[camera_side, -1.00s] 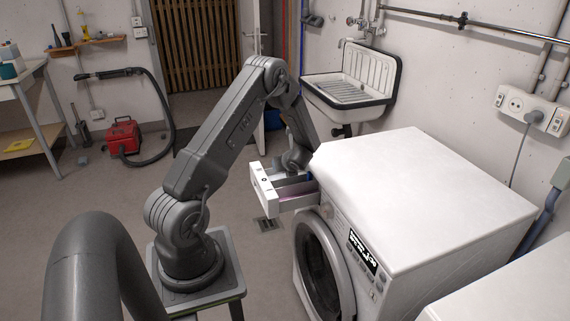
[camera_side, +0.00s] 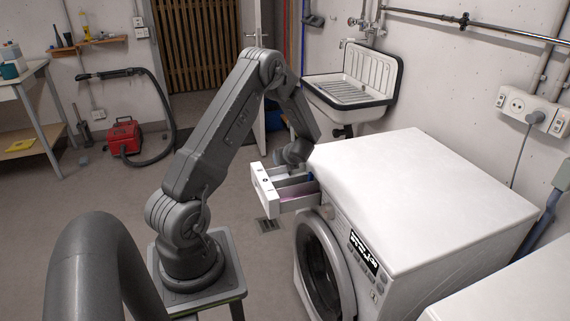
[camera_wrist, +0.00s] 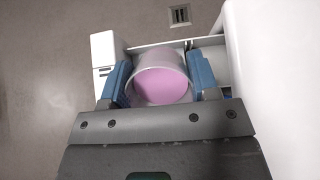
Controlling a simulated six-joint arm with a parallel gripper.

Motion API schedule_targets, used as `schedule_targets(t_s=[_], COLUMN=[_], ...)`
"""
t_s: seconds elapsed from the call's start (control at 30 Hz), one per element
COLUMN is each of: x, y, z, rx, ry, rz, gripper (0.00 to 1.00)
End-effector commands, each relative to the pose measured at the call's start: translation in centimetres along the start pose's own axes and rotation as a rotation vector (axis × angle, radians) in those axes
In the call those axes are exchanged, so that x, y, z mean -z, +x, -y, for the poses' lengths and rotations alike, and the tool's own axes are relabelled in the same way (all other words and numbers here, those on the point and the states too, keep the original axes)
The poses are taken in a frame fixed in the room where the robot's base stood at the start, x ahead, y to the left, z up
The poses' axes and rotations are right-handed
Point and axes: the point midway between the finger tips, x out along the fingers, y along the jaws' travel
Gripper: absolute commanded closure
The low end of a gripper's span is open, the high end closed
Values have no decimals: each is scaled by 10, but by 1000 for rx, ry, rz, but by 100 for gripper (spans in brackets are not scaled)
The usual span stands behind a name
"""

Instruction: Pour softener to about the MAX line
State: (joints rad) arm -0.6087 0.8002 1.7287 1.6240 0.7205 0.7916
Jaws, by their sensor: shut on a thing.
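My gripper (camera_wrist: 160,82) has blue fingers shut on the two sides of a pale round cup (camera_wrist: 172,56) in the wrist view. Pink softener (camera_wrist: 163,86) fills part of the cup. The cup is over the detergent drawer (camera_wrist: 107,50), whose white front and edges show around it. In the side view the drawer (camera_side: 262,190) is pulled out of the near washing machine (camera_side: 415,185). A pinkish tint (camera_side: 297,190) shows in one drawer compartment. My gripper (camera_side: 293,165) is at the drawer's far side there. The cup's tilt is unclear, and no MAX line is visible.
The machine's white top lies to the right of the drawer, close to my wrist. A second white machine (camera_side: 520,300) stands at the lower right. A sink (camera_side: 350,88) hangs on the wall behind. The floor left of the drawer is clear, with a drain (camera_side: 268,225).

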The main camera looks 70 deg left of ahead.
Motion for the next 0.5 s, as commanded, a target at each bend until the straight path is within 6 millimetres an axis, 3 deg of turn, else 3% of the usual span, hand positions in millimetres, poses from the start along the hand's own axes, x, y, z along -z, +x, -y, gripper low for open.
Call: schedule_targets(t_s=[0.17, 0.3, 0.5], x=[-24, -15, 13], y=[-17, -14, 8], z=[0, 0, -1], rx=[2, -3, -5], ry=[-5, 6, 5], rz=[3, 72, 68], gripper=[67, 67, 67])
